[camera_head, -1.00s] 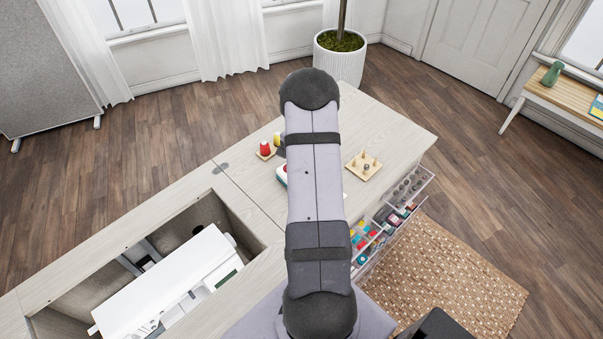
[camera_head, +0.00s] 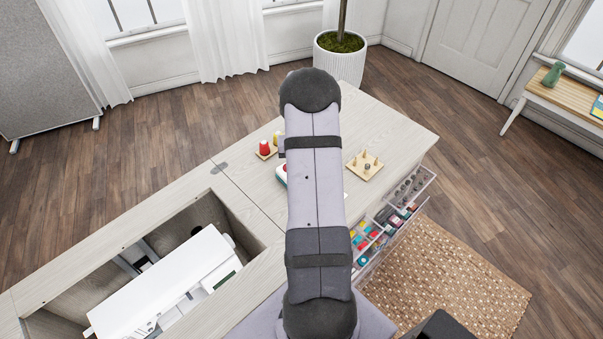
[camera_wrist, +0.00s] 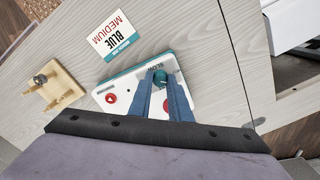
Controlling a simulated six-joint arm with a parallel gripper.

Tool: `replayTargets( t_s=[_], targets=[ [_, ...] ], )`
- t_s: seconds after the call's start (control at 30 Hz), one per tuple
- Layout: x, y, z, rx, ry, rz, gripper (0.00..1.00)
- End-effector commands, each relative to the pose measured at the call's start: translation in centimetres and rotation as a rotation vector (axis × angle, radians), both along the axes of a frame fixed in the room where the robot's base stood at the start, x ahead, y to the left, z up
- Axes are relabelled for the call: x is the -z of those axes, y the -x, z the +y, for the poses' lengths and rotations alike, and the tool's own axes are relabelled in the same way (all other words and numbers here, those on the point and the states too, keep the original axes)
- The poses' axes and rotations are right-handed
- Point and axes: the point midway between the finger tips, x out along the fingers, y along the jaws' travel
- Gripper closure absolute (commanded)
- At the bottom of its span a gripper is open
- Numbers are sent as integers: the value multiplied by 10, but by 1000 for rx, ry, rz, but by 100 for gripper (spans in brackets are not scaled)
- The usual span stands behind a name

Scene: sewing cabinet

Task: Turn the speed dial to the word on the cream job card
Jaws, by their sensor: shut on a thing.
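The white control box with teal edges (camera_wrist: 125,106) lies on the cabinet top in the wrist view, with a red button at its left. A sliver of the box (camera_head: 281,175) shows beside my arm in the head view. My gripper (camera_wrist: 160,80) is shut on the teal speed dial (camera_wrist: 160,75), one blue finger at each side. The word SLOW shows just above the dial; other dial words and the pointer are hidden or too small to read. The job card (camera_wrist: 116,36) lies flat beyond the box and reads BLUE and MEDIUM.
A wooden peg stand (camera_wrist: 52,87) lies left of the box in the wrist view. Red and yellow spools (camera_head: 265,148) stand behind the box. Open clear drawers (camera_head: 385,224) hold colored items at the right. The white sewing machine (camera_head: 170,285) sits in the cabinet well.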

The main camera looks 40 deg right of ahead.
Motion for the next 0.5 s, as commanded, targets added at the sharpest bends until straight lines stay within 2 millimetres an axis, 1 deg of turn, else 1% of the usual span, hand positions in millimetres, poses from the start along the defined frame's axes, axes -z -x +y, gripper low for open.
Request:
replayTargets(
  t_s=[0.2,0.5],
  targets=[
    [0,0,0,-202,1,-1,100],
    [0,-1,0,-429,1,-2,100]
  ],
)
